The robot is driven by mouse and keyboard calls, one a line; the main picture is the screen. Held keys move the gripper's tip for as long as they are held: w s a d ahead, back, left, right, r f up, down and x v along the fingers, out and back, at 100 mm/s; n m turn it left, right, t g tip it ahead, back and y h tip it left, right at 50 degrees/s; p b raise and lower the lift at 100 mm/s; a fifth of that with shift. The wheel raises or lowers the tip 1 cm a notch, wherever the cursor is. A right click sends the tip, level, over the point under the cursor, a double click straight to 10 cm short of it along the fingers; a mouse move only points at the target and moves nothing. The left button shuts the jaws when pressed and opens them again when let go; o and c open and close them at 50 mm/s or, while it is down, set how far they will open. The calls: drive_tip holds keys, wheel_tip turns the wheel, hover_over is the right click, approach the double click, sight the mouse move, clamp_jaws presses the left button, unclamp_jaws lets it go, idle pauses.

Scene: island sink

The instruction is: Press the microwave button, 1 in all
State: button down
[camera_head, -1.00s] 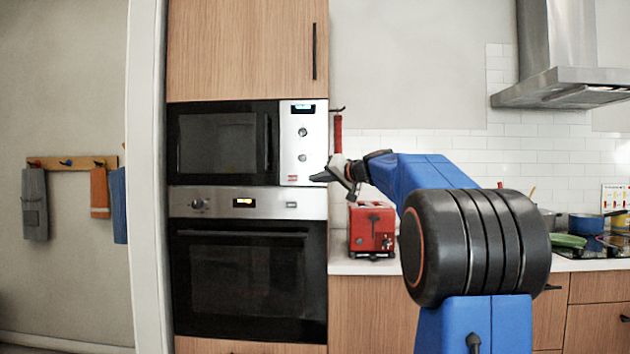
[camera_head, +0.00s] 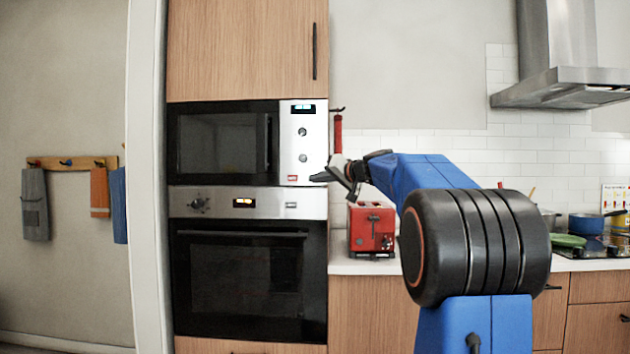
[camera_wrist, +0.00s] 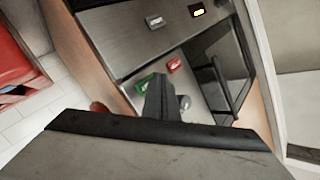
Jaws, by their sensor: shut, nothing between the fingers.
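The microwave (camera_head: 222,144) is built in above the oven. Its silver control panel (camera_head: 303,150) has a lit display at the top, two knobs, and a red button (camera_head: 293,178) at the bottom left. The red button also shows in the wrist view (camera_wrist: 174,66), beside a green button (camera_wrist: 147,83); in the head view the green one does not show. My gripper (camera_head: 318,177) is shut and empty, its tip over the panel's lower right edge. In the wrist view my fingertips (camera_wrist: 161,78) appear between the two buttons. I cannot tell whether they touch the panel.
The oven (camera_head: 248,270) is below the microwave, with its own lit strip. A red toaster (camera_head: 371,230) stands on the white counter below my gripper. A red item (camera_head: 338,133) hangs beside the microwave. The space in front of the microwave door is clear.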

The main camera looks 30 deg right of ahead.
drive_tip(key=shift+w, duration=0.1)
idle(0.6)
drive_tip(key=shift+w+d, duration=0.2)
drive_tip(key=shift+w, duration=0.05)
